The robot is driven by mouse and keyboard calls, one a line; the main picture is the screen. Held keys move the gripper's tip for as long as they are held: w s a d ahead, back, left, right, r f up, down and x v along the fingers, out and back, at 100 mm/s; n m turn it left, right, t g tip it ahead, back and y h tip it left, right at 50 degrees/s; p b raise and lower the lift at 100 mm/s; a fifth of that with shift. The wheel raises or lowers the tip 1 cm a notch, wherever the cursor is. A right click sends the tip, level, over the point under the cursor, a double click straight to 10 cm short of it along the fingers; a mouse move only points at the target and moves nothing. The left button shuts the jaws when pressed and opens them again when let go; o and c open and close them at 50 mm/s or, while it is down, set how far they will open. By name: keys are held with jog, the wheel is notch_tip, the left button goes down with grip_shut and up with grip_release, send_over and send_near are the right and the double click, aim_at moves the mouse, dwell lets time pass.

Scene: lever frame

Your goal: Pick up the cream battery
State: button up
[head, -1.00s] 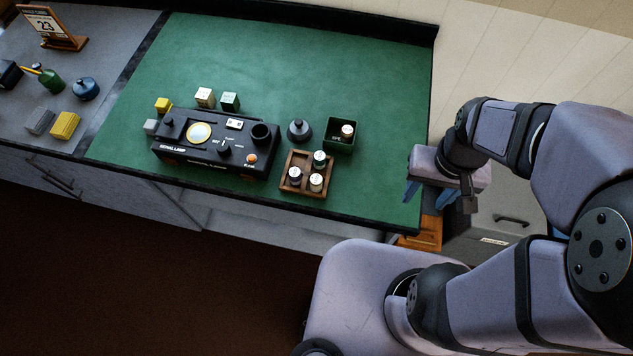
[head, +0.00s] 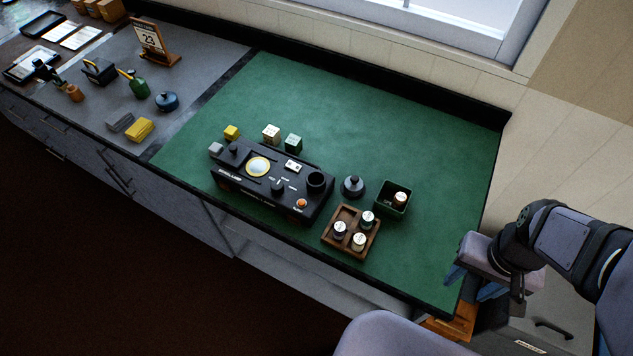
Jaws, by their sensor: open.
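A cream battery (head: 359,242) stands upright in the front right compartment of a small wooden tray (head: 332,244) on the green mat. A dark-sided battery (head: 340,230) and a green-sided one (head: 368,218) stand in other compartments, both with pale tops. My gripper (head: 470,284) is open and empty at the right edge of the bench, well to the right of the tray. Its blue fingers point down and left.
A green box (head: 382,207) holding a pale-topped battery (head: 400,199) is behind the tray, next to a dark round cap (head: 353,186). The mat's back and right are clear.

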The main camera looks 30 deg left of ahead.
aim_at(360, 239)
dwell(0.3)
